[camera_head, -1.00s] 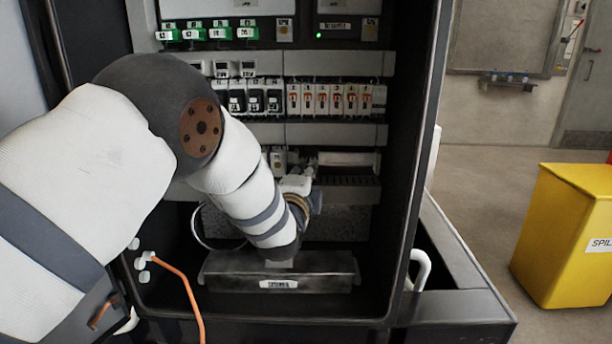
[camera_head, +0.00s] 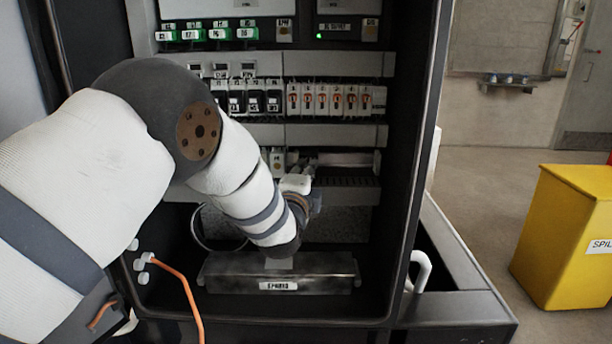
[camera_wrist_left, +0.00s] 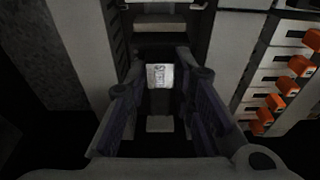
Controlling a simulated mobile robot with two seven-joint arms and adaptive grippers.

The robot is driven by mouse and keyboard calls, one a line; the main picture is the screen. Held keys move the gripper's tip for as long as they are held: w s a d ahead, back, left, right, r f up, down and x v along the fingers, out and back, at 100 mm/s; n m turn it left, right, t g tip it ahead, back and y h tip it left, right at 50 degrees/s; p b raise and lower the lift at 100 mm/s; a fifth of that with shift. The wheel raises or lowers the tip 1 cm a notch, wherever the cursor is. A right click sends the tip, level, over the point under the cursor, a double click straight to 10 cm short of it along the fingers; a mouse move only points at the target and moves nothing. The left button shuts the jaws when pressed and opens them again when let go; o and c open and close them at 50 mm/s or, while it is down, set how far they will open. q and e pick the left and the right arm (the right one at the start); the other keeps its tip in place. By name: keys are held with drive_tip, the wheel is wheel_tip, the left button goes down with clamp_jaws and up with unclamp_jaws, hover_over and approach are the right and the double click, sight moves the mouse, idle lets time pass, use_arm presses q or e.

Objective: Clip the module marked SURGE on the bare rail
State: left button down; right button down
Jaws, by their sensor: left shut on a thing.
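My left gripper (camera_head: 308,168) reaches into the open cabinet, at the lower module row, beside the left end of a pale bare rail section (camera_head: 347,159). In the left wrist view the gripper (camera_wrist_left: 164,78) is shut on a small module with a white label (camera_wrist_left: 159,76), which sits between the dark finger pads. The label is too small to read, so I cannot tell if it says SURGE. In the head view the wrist and fingers hide the held module. Whether it touches the rail cannot be told. My right gripper is not in view.
Switches with orange levers (camera_head: 335,99) stand just above the rail; they show close on the right in the left wrist view (camera_wrist_left: 290,85). Several modules (camera_head: 277,160) sit left of the gripper. A yellow bin (camera_head: 560,240) stands outside.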

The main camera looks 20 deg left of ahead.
use_arm(q)
drive_tip(key=shift+w, duration=0.15)
idle(0.8)
drive_tip(key=c, duration=1.3)
unclamp_jaws()
